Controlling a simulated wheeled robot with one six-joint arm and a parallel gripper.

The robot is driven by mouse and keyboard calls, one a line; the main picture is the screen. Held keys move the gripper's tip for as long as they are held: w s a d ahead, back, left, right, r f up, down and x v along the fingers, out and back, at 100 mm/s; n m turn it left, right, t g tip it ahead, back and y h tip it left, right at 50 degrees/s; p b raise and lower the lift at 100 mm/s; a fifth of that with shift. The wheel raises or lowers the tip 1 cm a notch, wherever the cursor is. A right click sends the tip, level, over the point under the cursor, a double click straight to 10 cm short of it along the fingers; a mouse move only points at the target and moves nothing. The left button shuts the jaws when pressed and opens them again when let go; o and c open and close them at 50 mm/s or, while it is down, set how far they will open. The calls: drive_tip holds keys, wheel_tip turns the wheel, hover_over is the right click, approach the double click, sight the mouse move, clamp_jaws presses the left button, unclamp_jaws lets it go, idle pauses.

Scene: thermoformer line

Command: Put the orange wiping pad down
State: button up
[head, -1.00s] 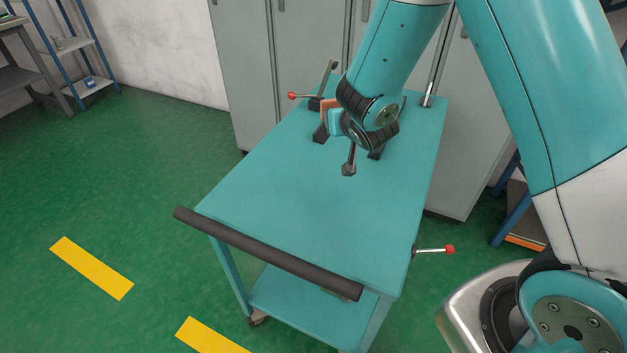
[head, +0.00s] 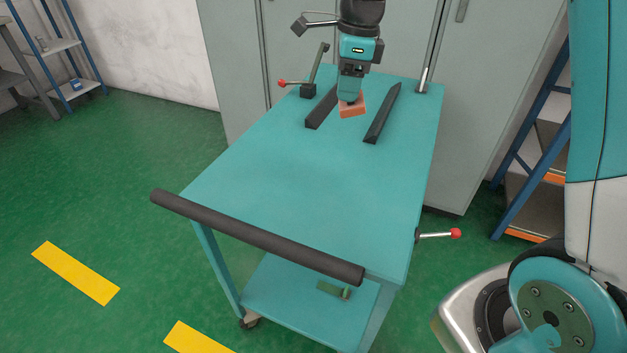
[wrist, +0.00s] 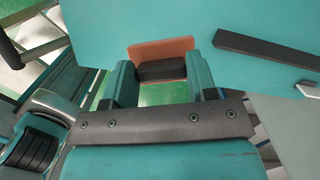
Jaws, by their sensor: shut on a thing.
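The orange wiping pad (head: 352,109) has a dark grip block on its back. My gripper (head: 350,97) is shut on it over the far part of the teal cart top (head: 290,180), between two black rails. In the wrist view the pad (wrist: 178,48) shows its orange face beyond the dark block (wrist: 162,71), which sits between the two teal fingers of my gripper (wrist: 161,80). I cannot tell whether the pad touches the cart top.
Black rails (head: 382,113) and (head: 321,107) flank the pad. Red-knobbed levers (head: 308,88) and (head: 438,234) stand at the cart's back left and right side. A dark push bar (head: 255,235) runs along the near edge. Grey cabinets (head: 235,60) stand behind. The near cart top is clear.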

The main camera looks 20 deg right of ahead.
drive_tip(key=s+r+m+t, duration=0.1)
drive_tip(key=s+r+m+y+b, duration=0.1)
drive_tip(key=s, duration=0.1)
drive_tip(key=s+m+t+y, duration=0.1)
drive_tip(key=s+m, duration=0.1)
drive_tip(key=shift+r+t+b, duration=0.3)
drive_tip(key=shift+r+b, duration=0.05)
drive_tip(key=shift+r, duration=0.05)
drive_tip(key=b, duration=0.4)
hover_over(342, 182)
drive_tip(key=s+d, duration=0.1)
drive_tip(key=s, duration=0.1)
drive_tip(key=f, duration=1.9)
drive_tip(key=shift+w+d+f, duration=0.2)
drive_tip(key=shift+f, duration=0.1)
drive_tip(key=o, duration=0.8)
